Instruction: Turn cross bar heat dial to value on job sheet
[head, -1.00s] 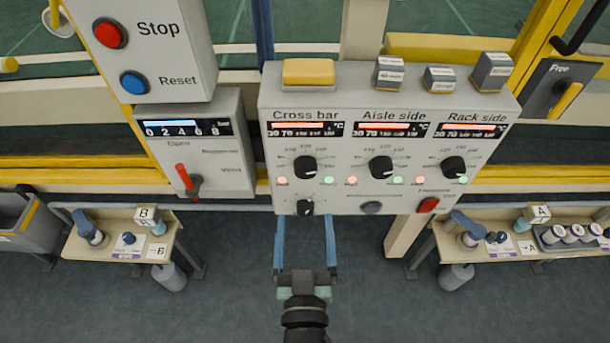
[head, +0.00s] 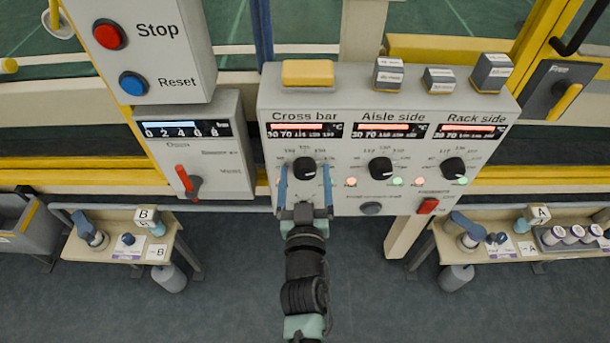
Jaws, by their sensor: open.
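The Cross bar heat dial (head: 304,168) is a round black knob with a white pointer mark, at the left of the grey control panel (head: 350,202) in the head view. Its red display (head: 304,128) sits above it; the small digits are too blurred to read. My gripper (head: 304,168) is open, its two blue fingers pointing up, one on each side of the dial. I cannot tell whether the fingers touch it. My gripper hides the lower part of the panel under the dial. No job sheet can be made out.
The Aisle side dial (head: 381,168) and Rack side dial (head: 453,168) are to the right. A red switch (head: 427,206) is at the panel's lower right. A lever box (head: 222,165) and a Stop and Reset box (head: 160,60) stand left. Small tables flank the free floor below.

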